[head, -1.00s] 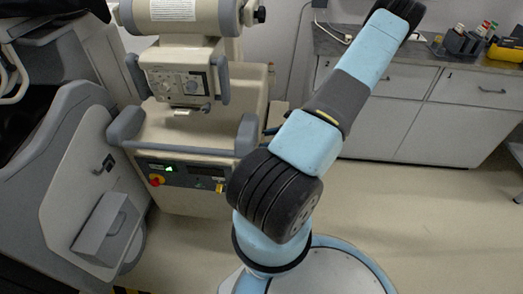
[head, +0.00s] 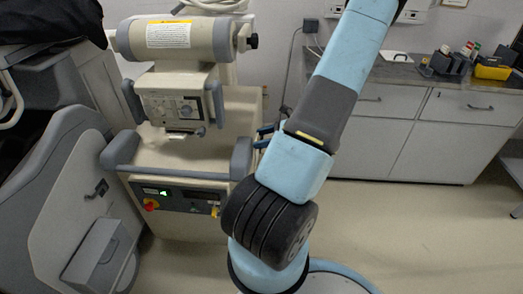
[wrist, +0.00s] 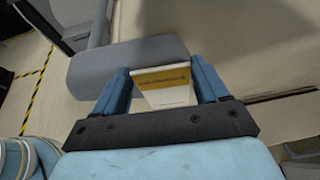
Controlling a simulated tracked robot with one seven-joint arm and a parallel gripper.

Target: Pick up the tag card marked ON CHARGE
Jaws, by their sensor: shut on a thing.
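A small pale card with a yellow-orange band across its top (wrist: 163,92) is between the two blue fingers of my gripper (wrist: 160,70) in the wrist view. The print on the band is too small to read. My gripper is shut on the card. In the head view the gripper is mostly hidden behind my arm. Only blue parts of it (head: 264,136) show, beside the cream cart (head: 175,150) and near its right grey handle. I cannot make out the card in that view.
The cart's grey bumper (wrist: 125,64) lies just beyond the fingers in the wrist view. The control panel (head: 180,198) has a green light and a red knob. A grey machine (head: 75,200) stands left. Cabinets (head: 420,125) line the back right, with clear floor before them.

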